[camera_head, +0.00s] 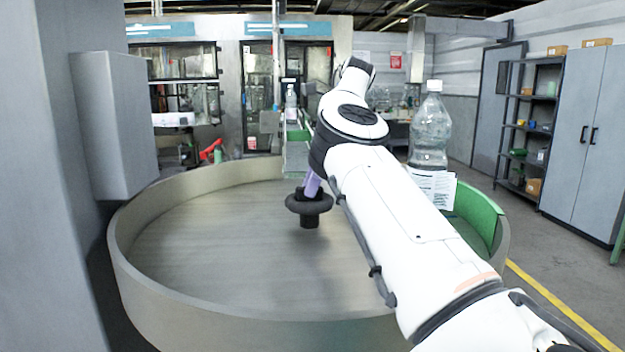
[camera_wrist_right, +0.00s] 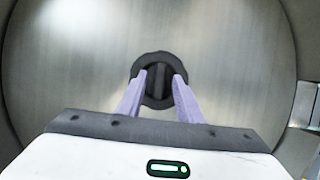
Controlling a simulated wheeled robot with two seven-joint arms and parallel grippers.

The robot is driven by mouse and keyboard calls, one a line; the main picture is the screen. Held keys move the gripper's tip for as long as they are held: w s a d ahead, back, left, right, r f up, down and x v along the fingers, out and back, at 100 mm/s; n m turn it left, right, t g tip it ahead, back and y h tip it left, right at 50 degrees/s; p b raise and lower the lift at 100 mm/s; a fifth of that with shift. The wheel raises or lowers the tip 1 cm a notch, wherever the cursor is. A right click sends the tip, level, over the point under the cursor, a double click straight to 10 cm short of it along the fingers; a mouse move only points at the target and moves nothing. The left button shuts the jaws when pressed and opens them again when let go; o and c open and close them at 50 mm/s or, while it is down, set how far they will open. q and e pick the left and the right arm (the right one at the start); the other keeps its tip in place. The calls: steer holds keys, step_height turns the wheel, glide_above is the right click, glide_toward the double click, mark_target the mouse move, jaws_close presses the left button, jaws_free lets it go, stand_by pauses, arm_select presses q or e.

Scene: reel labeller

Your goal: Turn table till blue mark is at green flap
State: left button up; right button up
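The round metal turntable (camera_head: 225,250) has a raised rim and fills the middle of the head view; its bare disc also fills the right wrist view (camera_wrist_right: 70,70). A black knob (camera_head: 309,203) stands on the disc. My right gripper (camera_wrist_right: 158,78) is at the knob, its lavender fingers on either side of the knob's middle bar; whether they press on it is unclear. A green curved piece (camera_head: 478,214) lines the rim at the right, possibly the green flap. I see no blue mark; my right arm covers part of the disc and rim. My left gripper is out of view.
A large clear bottle (camera_head: 430,130) with a white label (camera_head: 437,188) shows behind my right arm. A smaller bottle (camera_head: 291,103) is at the back by a green-sided channel (camera_head: 297,135). A grey box (camera_head: 112,125) stands at left, grey cabinets (camera_head: 585,130) at right.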

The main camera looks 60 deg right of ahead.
steer(key=p+v, duration=0.3)
steer(key=v, duration=0.4)
steer(key=shift+r, duration=0.2)
steer(key=shift+s+d, duration=0.1)
steer(key=shift+s, duration=0.05)
